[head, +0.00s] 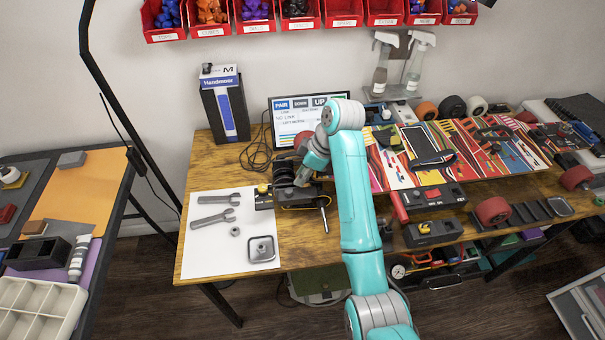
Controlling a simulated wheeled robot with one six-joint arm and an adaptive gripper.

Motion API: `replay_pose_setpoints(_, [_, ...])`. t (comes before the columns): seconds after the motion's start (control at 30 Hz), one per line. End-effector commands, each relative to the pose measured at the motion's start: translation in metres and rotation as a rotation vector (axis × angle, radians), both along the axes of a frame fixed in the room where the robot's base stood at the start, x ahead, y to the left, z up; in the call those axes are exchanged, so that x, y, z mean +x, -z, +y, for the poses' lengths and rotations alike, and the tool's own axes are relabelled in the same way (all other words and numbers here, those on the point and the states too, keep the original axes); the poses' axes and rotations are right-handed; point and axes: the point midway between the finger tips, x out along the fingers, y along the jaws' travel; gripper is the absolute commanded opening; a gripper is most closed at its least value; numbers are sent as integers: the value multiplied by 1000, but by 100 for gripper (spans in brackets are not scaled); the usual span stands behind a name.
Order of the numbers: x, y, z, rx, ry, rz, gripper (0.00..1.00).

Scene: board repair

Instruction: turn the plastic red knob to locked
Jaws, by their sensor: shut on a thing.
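My gripper (302,180) points down at a dark box-shaped device (300,199) at the front of the wooden bench. It is shut on what seems to be the red knob on top of this device. The fingers hide the knob, so its colour and its angle cannot be made out. A metal lever with a dark grip sticks out at the device's front right. A yellow button (262,188) is on a small dark block at its left.
A white mat (212,262) with wrenches (215,217), a nut and a metal plate lies left of the device. Black rolls (283,173) stand close behind it. A monitor (285,112) is at the back. Colourful boards and several devices crowd the right.

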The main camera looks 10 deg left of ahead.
Motion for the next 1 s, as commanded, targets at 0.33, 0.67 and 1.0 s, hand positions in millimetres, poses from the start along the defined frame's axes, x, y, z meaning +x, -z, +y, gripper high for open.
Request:
replay_pose_setpoints(0.33, [-3,1,0,0,277,-1,0])
replay_pose_setpoints(0.67, [-5,0,1,-1,590,0,0])
replay_pose_setpoints(1.0, [-7,1,3,-2,913,-1,0])
